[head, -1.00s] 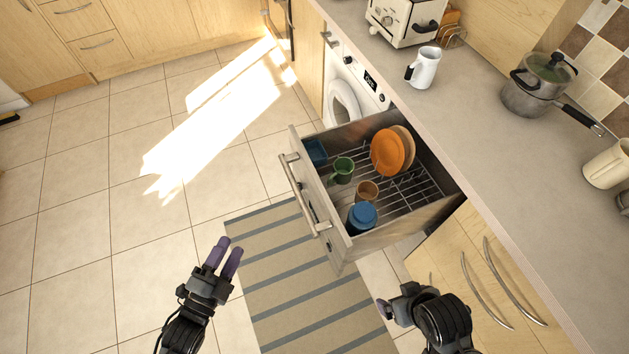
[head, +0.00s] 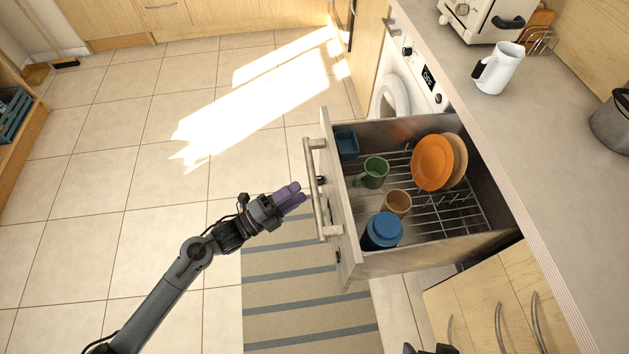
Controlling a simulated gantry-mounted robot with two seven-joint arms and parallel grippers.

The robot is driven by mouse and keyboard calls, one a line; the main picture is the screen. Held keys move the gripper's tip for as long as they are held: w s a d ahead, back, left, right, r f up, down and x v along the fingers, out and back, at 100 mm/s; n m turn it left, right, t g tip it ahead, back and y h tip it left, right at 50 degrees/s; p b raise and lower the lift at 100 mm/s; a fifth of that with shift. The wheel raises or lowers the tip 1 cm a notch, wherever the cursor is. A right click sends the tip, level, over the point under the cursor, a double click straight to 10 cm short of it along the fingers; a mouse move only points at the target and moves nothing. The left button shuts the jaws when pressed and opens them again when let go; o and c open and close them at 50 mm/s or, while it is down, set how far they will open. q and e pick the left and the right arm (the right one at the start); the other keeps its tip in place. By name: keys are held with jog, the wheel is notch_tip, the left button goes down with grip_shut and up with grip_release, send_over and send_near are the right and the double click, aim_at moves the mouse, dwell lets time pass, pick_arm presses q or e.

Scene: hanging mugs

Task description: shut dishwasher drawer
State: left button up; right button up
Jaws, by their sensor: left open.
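The dishwasher drawer (head: 350,235) is pulled out from under the counter, with a long bar handle (head: 315,190) on its front. In its rack are a green mug (head: 373,173), a brown cup (head: 397,204), a blue jar (head: 382,231), orange and tan plates (head: 432,163) and a blue container (head: 346,144). My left gripper (head: 291,196), with purple fingers, is open and empty just left of the handle, pointing at the drawer front. Contact with it is not visible. Only a small dark piece of my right gripper (head: 428,349) shows at the bottom edge.
A striped rug (head: 300,295) lies below the drawer. The tiled floor at left is clear.

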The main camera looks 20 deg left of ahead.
aim_at(314, 183)
pick_arm(q)
jog(key=shift+p+x, duration=0.3)
jog(key=shift+x, duration=2.9)
grip_shut()
